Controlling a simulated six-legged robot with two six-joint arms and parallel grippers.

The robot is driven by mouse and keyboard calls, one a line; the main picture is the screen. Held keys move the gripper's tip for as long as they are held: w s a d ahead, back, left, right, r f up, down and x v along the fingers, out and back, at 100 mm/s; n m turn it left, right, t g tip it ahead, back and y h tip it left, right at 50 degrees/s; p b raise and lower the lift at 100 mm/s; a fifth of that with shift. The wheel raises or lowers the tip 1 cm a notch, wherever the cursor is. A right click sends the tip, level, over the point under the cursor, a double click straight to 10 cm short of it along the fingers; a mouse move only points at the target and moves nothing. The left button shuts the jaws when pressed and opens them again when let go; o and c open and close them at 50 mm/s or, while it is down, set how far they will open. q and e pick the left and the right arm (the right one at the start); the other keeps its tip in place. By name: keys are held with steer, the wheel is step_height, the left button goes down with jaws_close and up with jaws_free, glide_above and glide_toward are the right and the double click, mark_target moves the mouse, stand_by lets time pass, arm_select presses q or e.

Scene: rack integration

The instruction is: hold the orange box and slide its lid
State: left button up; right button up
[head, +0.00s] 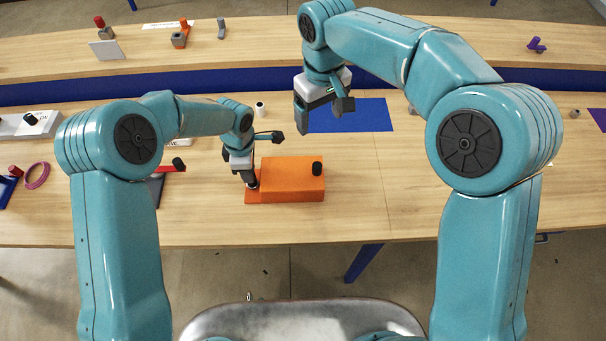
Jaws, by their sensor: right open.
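The orange box (290,182) sits on the near table, left of centre. A black upright knob (317,168) stands at the right end of its top. A lower, flat orange part (252,198) sticks out at its left end; I cannot tell where the lid ends and the body begins. My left gripper (264,160) is at the left end of the box, with a dark finger pointing down at the lower orange part. Whether it grips is unclear. My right gripper (322,115) is open and empty, above the table behind and right of the box.
A blue mat (365,115) lies behind the box. A small white cylinder (260,108) stands behind it. A pink ring (37,175) and other parts lie at the left. The table right of the box is clear. Another table stands at the back.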

arm_select(q)
steer(key=o, duration=0.4)
steer(key=shift+c, duration=0.2)
step_height(320, 180, up, 12)
